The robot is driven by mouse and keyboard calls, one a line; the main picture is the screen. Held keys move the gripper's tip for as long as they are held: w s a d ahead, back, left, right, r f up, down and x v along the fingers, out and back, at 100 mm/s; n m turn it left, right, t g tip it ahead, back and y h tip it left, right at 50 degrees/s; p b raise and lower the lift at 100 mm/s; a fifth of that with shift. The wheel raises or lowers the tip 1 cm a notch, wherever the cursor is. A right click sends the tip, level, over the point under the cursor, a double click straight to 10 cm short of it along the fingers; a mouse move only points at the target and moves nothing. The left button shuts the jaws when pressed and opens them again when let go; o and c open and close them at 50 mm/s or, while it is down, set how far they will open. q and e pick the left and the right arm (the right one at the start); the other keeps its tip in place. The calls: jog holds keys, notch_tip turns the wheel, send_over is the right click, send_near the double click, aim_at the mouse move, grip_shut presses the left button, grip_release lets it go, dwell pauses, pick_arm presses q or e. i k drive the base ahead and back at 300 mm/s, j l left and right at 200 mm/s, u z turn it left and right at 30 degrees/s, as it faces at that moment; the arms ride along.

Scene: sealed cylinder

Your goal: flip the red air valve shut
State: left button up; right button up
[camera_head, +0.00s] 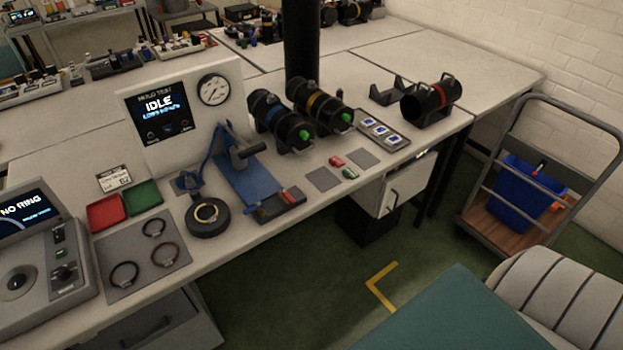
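A small red part (290,195) sits on a dark block at the front end of the blue fixture (247,180); it looks like the air valve, but its lever position is too small to tell. The fixture has an upright arm with a dark handle (250,151). Behind it a white panel (185,112) carries a round gauge (213,89) and a screen reading IDLE. Two dark cylinders with green ends, one blue-banded (270,112) and one yellow-banded (318,106), lie right of the panel. Neither of my grippers is in view.
A red-banded cylinder (430,101) rests at the right of the bench. Rings lie on a grey mat (115,256) at left.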

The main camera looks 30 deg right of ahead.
aim_at(289, 199)
jog(key=i+l+z, duration=0.2)
jog(key=l, duration=0.25)
jog(key=i+l+z, duration=0.25)
jog(key=i+l, duration=0.15)
